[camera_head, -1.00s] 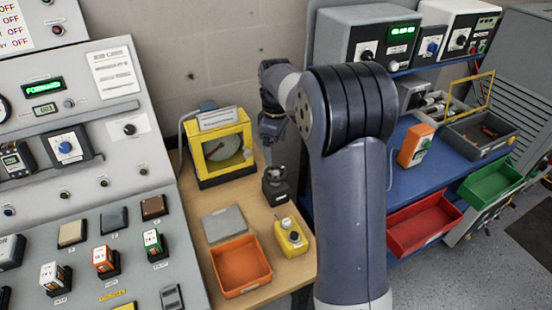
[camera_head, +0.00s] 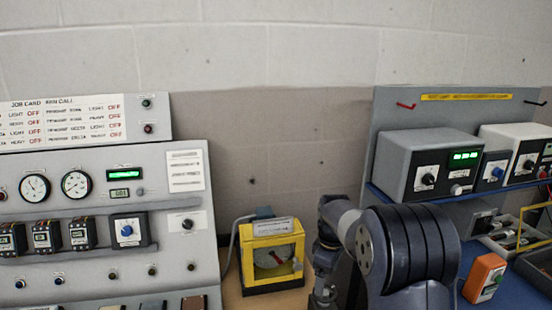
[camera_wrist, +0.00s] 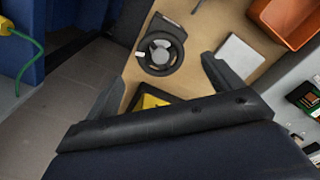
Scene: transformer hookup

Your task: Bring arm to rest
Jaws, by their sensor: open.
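My arm (camera_head: 405,245) stands at the lower right of the head view, its far end bent down beside the yellow box, and the gripper end is mostly cut off by the bottom edge. In the wrist view my gripper (camera_wrist: 163,68) is open, with its two dark fingers spread apart and nothing between them that it holds. A black round fixture (camera_wrist: 160,52) on the wooden bench (camera_wrist: 196,28) shows beyond the fingers, apart from them as far as I can tell.
A yellow-framed box (camera_head: 272,256) stands left of my arm. A control panel (camera_head: 95,235) fills the left, and a shelf unit with grey instruments (camera_head: 432,165) the right. The wrist view shows a grey plate (camera_wrist: 241,58), an orange tray (camera_wrist: 290,20) and a green cable (camera_wrist: 38,58).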

